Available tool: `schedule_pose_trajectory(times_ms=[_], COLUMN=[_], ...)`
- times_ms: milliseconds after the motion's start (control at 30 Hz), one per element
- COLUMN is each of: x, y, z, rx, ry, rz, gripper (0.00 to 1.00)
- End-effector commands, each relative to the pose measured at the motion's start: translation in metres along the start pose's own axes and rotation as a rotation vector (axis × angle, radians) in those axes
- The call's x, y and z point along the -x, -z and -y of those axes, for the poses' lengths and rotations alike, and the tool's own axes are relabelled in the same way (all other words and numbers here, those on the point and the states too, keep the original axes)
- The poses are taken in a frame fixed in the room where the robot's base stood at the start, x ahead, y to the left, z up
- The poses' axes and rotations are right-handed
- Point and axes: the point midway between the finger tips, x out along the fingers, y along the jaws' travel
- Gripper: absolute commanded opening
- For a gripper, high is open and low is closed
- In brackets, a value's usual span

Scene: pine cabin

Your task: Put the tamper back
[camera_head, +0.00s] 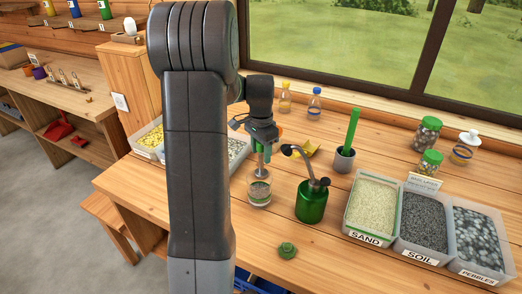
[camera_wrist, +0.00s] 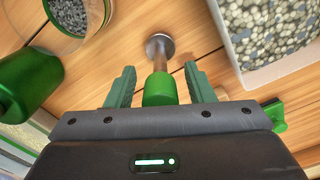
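The tamper (camera_wrist: 160,88) has a green handle and a metal shaft ending in a round metal foot. In the wrist view its handle lies between the two green fingers of my gripper (camera_wrist: 159,80), with a narrow gap on each side, so the gripper looks open around it. In the head view my gripper (camera_head: 262,143) points down, and the tamper's shaft (camera_head: 261,160) shows below it, just above and behind the glass jar (camera_head: 259,192). In the wrist view the foot is beside the jar (camera_wrist: 75,18). I cannot tell whether the foot touches the table.
A green sprayer (camera_head: 312,202) stands right of the jar. A gravel tray (camera_wrist: 270,35) is close on the tamper's other side. Sand (camera_head: 373,204), soil (camera_head: 423,230) and pebble (camera_head: 478,240) bins stand at the right. A green lid (camera_head: 287,250) lies near the front edge.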

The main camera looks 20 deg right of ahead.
Motion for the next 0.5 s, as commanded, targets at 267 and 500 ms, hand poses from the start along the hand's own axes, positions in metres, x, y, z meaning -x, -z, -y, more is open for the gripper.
schedule_pose_trajectory(times_ms=[267,500], x=[0.009,0.055], y=[0.0,0.001], z=[0.001,0.001], rx=[0.0,0.0], ry=[0.002,0.005], rz=[-0.002,-0.004], gripper=[0.49,0.49])
